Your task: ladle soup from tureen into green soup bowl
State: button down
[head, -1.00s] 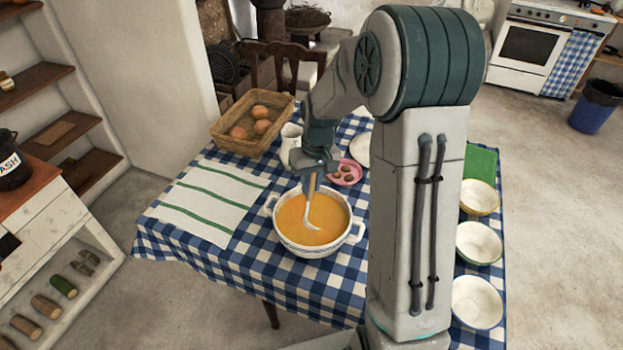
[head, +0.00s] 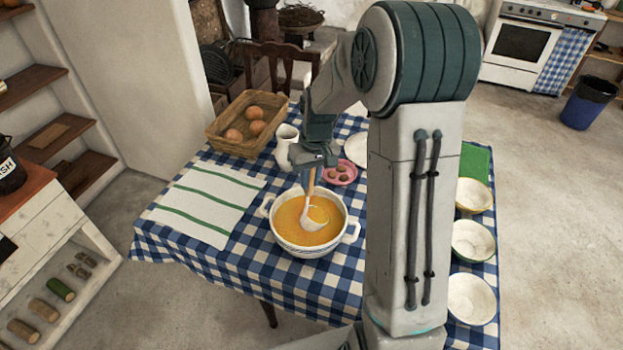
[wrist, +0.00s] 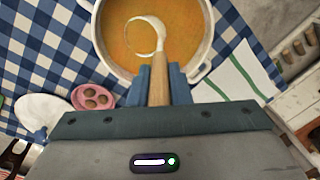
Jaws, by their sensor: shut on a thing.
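The white tureen (head: 287,247) with two side handles stands on the table, holding orange soup (head: 290,215). My gripper (head: 313,166) is above it, shut on the wooden handle of the ladle (head: 309,190). The ladle's white bowl is over or at the soup inside the tureen rim; in the wrist view its rim (wrist: 159,28) surrounds orange soup colour. I cannot tell how full it is or whether it clears the surface. The green-rimmed soup bowl (head: 473,241) is at the table's right side, between two other bowls, and looks empty.
A yellow-rimmed bowl (head: 474,194) and a blue-rimmed bowl (head: 471,299) flank the green one. Behind the tureen are a white jug (head: 287,144), a pink dish (head: 350,172) and a basket (head: 222,143). A striped cloth (head: 208,200) lies left. My arm stands before the table's middle right.

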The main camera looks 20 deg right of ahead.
jog(key=shift+s+a+r+h+b, duration=0.2)
jog(key=shift+a+h+b, duration=0.1)
jog(key=shift+a+b, duration=0.2)
jog(key=s+a+t+h+b, duration=0.1)
jog(key=a+h+b, duration=0.4)
jog(key=a, duration=0.5)
notch_tip(320, 180, up, 9)
jog(key=p, duration=0.6)
jog(key=shift+d, duration=0.4)
jog(key=shift+s+f, duration=0.1)
jog(key=shift+s, duration=0.05)
